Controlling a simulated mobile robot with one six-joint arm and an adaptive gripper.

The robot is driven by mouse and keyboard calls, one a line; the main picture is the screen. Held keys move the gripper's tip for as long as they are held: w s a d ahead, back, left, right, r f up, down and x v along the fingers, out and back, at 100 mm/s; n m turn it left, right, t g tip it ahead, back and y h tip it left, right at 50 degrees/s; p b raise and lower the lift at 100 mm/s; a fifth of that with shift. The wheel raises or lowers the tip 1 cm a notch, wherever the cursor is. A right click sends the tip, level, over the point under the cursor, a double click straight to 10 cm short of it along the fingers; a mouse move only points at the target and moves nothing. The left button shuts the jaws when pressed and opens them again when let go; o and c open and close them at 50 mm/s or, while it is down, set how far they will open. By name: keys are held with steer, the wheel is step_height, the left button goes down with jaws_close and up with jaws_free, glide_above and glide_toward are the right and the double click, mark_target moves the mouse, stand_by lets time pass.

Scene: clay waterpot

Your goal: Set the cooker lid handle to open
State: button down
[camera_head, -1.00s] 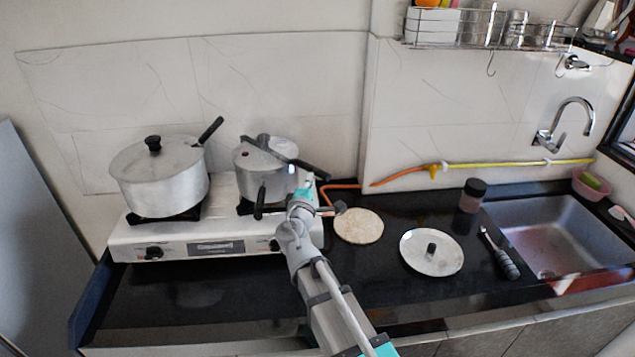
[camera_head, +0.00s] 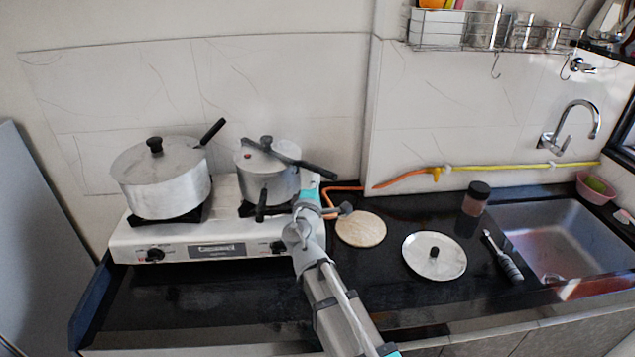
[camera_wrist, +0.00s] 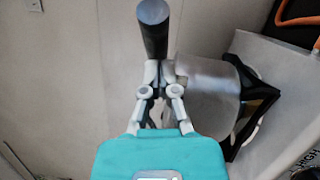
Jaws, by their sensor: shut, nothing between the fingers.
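The cooker (camera_head: 268,186) is a silver pot on the right burner. Its lid (camera_head: 257,158) has a long black lid handle (camera_head: 310,167) that slants to the right and past the rim. Another black handle (camera_head: 261,205) points toward the front of the cooker. In the wrist view the dark end of a handle (camera_wrist: 153,28) rises just beyond my gripper (camera_wrist: 158,72), with the silver pot (camera_wrist: 205,88) to its right. My gripper is shut and empty beside the cooker; I cannot tell if it touches the handle. In the head view its fingertips are hidden.
A large lidded pot (camera_head: 160,185) stands on the left burner of the white stove (camera_head: 135,245). An orange hose (camera_head: 345,188) runs behind. A round flat board (camera_head: 361,229), a loose lid (camera_head: 434,257), a jar (camera_head: 475,200) and the sink (camera_head: 560,240) lie to the right.

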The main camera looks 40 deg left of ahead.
steer(key=b+v, duration=0.2)
steer(key=v, duration=1.1)
steer(key=shift+d+f, duration=0.15)
steer(key=shift+f, duration=0.05)
stand_by(0.3)
steer(key=w+d+f+m+g+h, duration=0.25)
steer(key=w+d+m+h, duration=0.2)
steer(key=d, duration=0.55)
steer(key=w+d+f+m+g+h, duration=0.1)
steer(key=w+d+f+m+h, duration=0.4)
steer(key=d, duration=0.5)
steer(key=w+d+f+m+g+h, duration=0.25)
steer(key=w+d+m, duration=0.3)
steer(key=d, duration=0.45)
steer(key=s+d+f+m+g+y, duration=0.1)
steer(key=s+d+f+m+g, duration=0.1)
steer(key=d, duration=0.6)
steer(key=s+d+f+m+g+y+p, duration=0.1)
steer(key=s+d+f+m+g, duration=0.1)
steer(key=d+f+m+g, duration=0.2)
steer(key=s+d+f+m+g+y+p, duration=0.1)
steer(key=s+d+f+m+g, duration=0.2)
steer(key=d, duration=0.9)
steer(key=shift+m+g+y, duration=0.3)
steer(key=shift+g+y, duration=0.1)
steer(key=shift+g, duration=1)
